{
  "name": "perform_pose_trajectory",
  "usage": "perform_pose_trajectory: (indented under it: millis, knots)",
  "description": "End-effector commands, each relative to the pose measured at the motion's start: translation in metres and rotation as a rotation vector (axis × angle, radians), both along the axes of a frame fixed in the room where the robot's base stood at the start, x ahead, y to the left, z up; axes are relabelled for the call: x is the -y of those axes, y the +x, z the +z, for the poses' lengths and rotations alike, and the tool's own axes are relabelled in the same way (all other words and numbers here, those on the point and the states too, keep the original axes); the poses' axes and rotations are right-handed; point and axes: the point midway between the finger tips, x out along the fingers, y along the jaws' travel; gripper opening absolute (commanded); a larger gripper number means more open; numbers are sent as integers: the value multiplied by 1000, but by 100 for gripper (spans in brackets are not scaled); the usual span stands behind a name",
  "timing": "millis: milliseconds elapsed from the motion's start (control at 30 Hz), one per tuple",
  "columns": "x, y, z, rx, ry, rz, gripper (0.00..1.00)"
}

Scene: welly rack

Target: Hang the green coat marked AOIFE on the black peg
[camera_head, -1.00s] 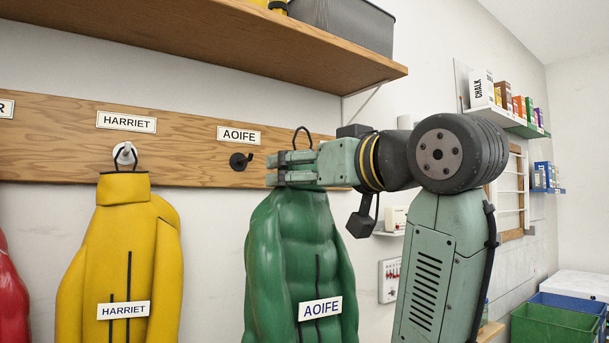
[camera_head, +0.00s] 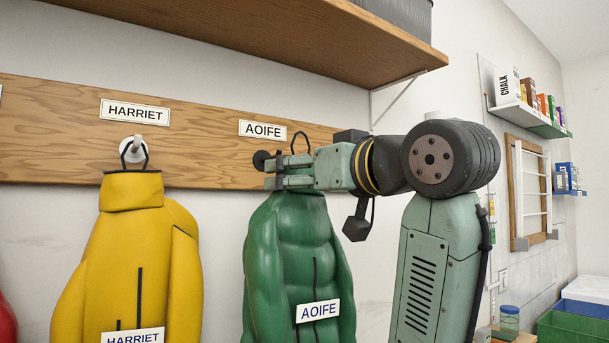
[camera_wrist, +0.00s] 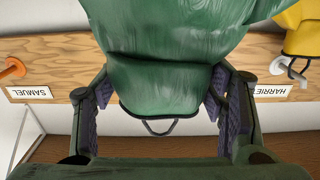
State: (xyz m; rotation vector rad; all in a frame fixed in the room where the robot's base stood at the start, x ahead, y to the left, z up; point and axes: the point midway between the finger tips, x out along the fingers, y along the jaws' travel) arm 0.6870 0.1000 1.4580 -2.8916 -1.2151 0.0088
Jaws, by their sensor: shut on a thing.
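The green coat (camera_head: 290,245) marked AOIFE (camera_head: 318,311) hangs from my gripper (camera_head: 288,174), which is shut on its collar. The coat's dark hanging loop (camera_head: 300,141) stands up above the fingers. The black peg (camera_head: 262,160) is on the wooden board under the AOIFE sign (camera_head: 262,129), just left of the loop and near my fingertips. I cannot tell the depth gap between loop and peg, but the loop is not seen around it. In the wrist view the green coat (camera_wrist: 165,85) fills the space between the fingers, with its loop (camera_wrist: 160,130) sticking out; the black peg is hidden there.
A yellow coat (camera_head: 145,250) hangs on a white peg (camera_head: 133,148) under the HARRIET sign (camera_head: 135,112), to the left. A wooden shelf (camera_head: 300,50) overhangs the board. In the wrist view an orange peg (camera_wrist: 12,68) beside the SAMUEL sign (camera_wrist: 30,92) is empty.

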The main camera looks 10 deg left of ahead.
Motion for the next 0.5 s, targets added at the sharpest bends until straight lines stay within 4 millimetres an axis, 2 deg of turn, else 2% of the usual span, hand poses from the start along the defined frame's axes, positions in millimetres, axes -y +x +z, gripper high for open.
perform_pose_trajectory:
  millis: [500]
  knots:
    - [-22,21,-2,3,1,1,4]
